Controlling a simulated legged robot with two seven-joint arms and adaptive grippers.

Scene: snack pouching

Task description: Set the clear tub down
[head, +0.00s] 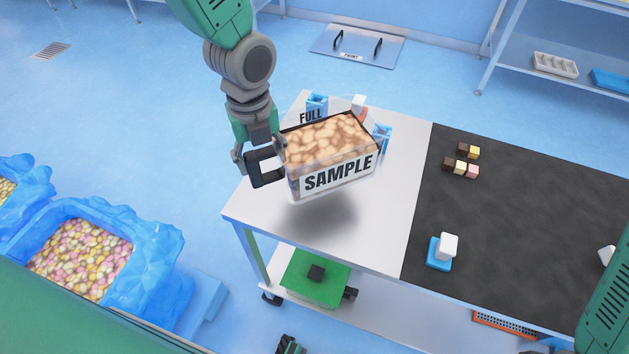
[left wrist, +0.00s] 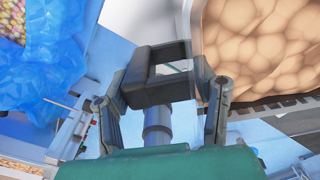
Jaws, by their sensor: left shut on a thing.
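The clear tub (head: 337,175) has a SAMPLE label on its front and is full of tan, rounded pieces. It hangs above the white part of the table (head: 380,255), with its shadow on the surface below. My left gripper (head: 264,163) is shut on the tub's dark handle at its left side. In the left wrist view the gripper (left wrist: 160,75) closes around the dark handle, and the tub's contents (left wrist: 265,45) fill the upper right.
Blue holders (head: 317,103) stand behind the tub near the word FULL. A dark mat (head: 520,230) covers the table's right, with small brown, yellow and pink blocks (head: 462,167) and a white piece on a blue base (head: 441,252). Blue-lined bins (head: 150,260) stand at left.

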